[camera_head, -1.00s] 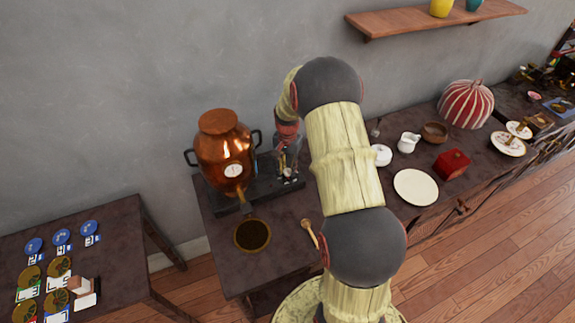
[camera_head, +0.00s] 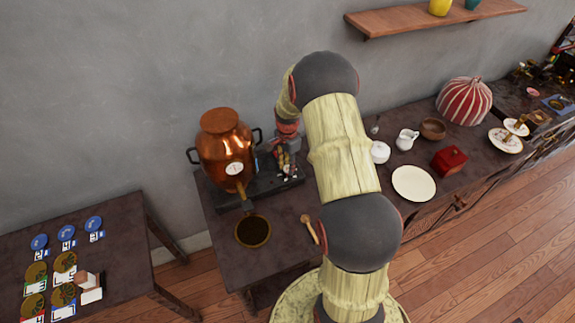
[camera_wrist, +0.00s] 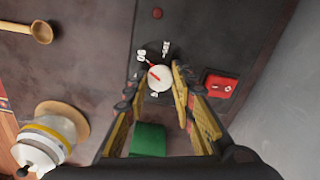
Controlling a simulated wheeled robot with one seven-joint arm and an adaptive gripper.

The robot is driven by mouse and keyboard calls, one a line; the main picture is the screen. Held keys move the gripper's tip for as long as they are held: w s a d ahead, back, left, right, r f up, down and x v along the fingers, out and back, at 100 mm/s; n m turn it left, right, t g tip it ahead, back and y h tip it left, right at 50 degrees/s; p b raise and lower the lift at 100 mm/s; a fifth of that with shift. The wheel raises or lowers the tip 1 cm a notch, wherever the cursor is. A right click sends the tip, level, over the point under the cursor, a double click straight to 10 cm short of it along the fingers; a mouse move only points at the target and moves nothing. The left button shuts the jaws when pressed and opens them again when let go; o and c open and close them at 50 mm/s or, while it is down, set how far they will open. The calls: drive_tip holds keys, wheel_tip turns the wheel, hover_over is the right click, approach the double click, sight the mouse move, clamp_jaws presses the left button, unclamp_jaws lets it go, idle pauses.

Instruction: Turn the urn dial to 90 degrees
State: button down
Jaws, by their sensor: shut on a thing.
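The copper urn (camera_head: 225,150) stands on a dark base (camera_head: 262,188) near the left end of the table. The dial (camera_wrist: 160,77) is a small pale disc with a red pointer, on a dark panel in the wrist view. The pointer tilts toward the upper left. My gripper (camera_wrist: 161,82) is shut on the dial, one finger on each side. In the head view my gripper (camera_head: 287,160) is at the right part of the base, and the dial is hidden there.
A red switch (camera_wrist: 218,84) lies close right of the fingers. A wooden spoon (camera_wrist: 28,32) and a white pot (camera_wrist: 50,140) show at left, a green block (camera_wrist: 148,140) below. In the head view, a white plate (camera_head: 413,184) and red box (camera_head: 449,159) stand farther right.

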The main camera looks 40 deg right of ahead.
sight(287, 168)
drive_tip(key=c, duration=1.5)
unclamp_jaws()
drive_tip(key=shift+r, duration=0.1)
wheel_tip(287, 168, up, 12)
drive_tip(key=shift+f, duration=0.1)
drive_tip(key=shift+n, duration=0.3)
